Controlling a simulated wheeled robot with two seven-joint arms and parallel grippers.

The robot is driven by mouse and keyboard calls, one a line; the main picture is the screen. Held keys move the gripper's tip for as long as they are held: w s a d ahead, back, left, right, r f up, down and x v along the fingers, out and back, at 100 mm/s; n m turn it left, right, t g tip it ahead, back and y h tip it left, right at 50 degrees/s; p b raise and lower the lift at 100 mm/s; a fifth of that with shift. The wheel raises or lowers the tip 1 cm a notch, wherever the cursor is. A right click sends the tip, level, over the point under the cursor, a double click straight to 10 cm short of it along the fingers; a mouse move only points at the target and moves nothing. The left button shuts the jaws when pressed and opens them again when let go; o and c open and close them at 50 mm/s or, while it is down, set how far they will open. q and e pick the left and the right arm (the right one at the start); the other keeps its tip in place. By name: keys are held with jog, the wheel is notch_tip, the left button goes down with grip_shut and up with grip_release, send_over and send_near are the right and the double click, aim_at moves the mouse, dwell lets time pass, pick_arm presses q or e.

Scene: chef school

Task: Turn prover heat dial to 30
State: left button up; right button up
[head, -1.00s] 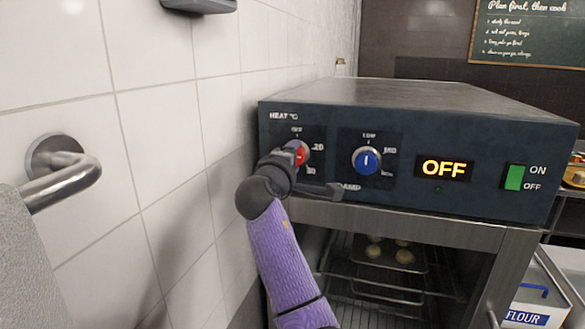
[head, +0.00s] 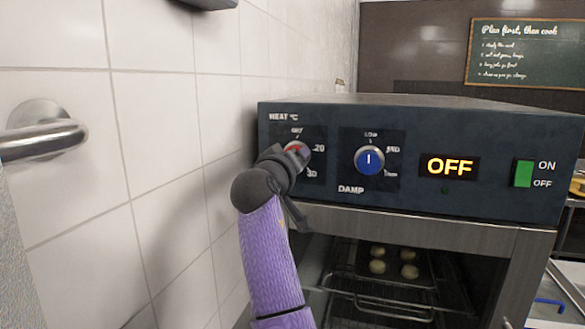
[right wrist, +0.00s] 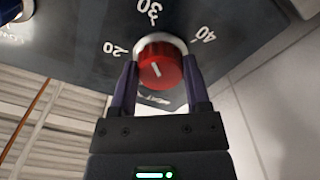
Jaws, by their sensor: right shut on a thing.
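The red heat dial (head: 293,150) is on the left of the prover's dark front panel (head: 420,125), partly hidden by my gripper in the head view. OFF is above it, 20 to its right and 30 at lower right. My right gripper (head: 289,158) is shut on the dial. In the right wrist view, the fingers of my right gripper (right wrist: 160,82) flank the red dial (right wrist: 165,70). There 20 is at left, 30 on top and 40 at right. The white mark on the dial is slanted; I cannot tell its exact reading. My left gripper is not in view.
The blue damp dial (head: 369,160) is close to the right of my gripper. Further right are the lit OFF display (head: 449,166) and green power switch (head: 523,173). The tiled wall (head: 165,150) is close on the left. Dough balls (head: 408,271) sit inside the prover.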

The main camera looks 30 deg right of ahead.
jog(key=shift+f+m, duration=0.3)
jog(key=shift+m, duration=0.3)
jog(key=shift+m+b, duration=0.3)
jog(key=shift+b, duration=0.05)
jog(key=o, duration=0.9)
jog(key=shift+c, duration=0.2)
jog(key=o, duration=0.4)
jog(key=shift+r, duration=0.15)
jog(key=b+v, duration=0.3)
jog(key=v, duration=0.7)
